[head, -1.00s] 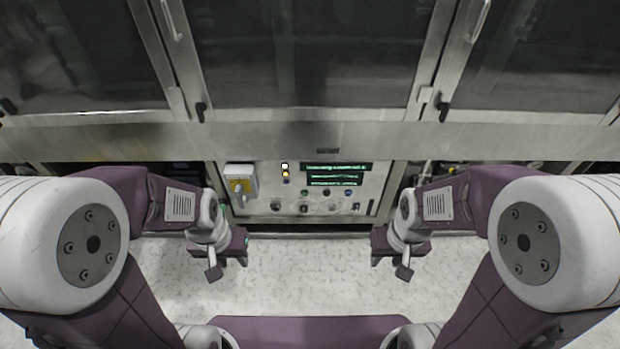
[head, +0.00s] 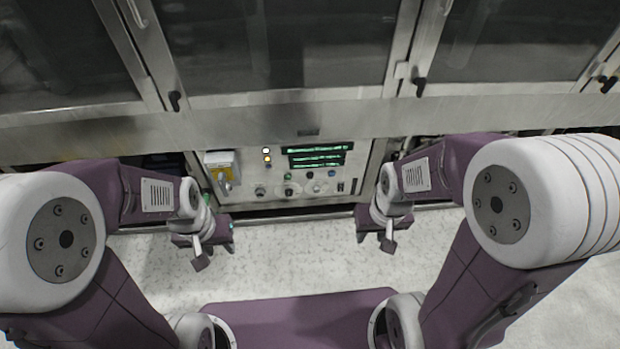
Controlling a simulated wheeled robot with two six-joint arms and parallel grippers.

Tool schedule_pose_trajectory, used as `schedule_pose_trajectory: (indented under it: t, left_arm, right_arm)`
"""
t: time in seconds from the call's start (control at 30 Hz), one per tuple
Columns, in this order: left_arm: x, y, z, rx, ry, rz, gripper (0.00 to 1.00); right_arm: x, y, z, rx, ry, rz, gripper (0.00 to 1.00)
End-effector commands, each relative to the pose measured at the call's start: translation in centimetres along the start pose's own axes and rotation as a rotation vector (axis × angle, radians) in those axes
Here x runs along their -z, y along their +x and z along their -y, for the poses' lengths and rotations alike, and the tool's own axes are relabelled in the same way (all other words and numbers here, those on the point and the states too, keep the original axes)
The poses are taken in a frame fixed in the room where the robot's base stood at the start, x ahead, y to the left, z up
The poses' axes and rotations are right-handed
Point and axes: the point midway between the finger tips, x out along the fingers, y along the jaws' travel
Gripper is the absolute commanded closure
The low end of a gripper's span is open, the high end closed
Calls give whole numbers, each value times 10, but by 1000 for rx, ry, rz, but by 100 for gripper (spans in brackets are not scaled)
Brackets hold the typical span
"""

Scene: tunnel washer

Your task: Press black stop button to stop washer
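The washer's control panel (head: 274,205) is low on the machine's front, between my two arms.
A green-lit display (head: 317,156) and two small lit lamps (head: 266,155) are on the panel. A grey and yellow switch box (head: 222,172) sits at its left. Glass doors with handles (head: 420,86) are above. The pale floor (head: 290,262) is clear between the grippers.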

Motion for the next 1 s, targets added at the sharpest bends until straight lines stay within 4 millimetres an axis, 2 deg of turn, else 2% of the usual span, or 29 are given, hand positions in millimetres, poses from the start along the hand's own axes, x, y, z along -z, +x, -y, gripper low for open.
schedule_pose_trajectory:
  t: [0.17, 0.27, 0.3, 1.0]
  left_arm:
    - [0, 0, 0, 0, 0, 0, 64]
    - [0, 0, 0, 0, 0, 0, 64]
    - [0, 0, 0, 0, 0, 0, 64]
    - [0, 0, 0, 0, 0, 0, 64]
  right_arm:
    - [0, 0, 0, 0, 0, 0, 64]
    - [0, 0, 0, 0, 0, 0, 89]
    - [0, 0, 0, 0, 0, 0, 100]
    - [0, 0, 0, 0, 0, 0, 100]
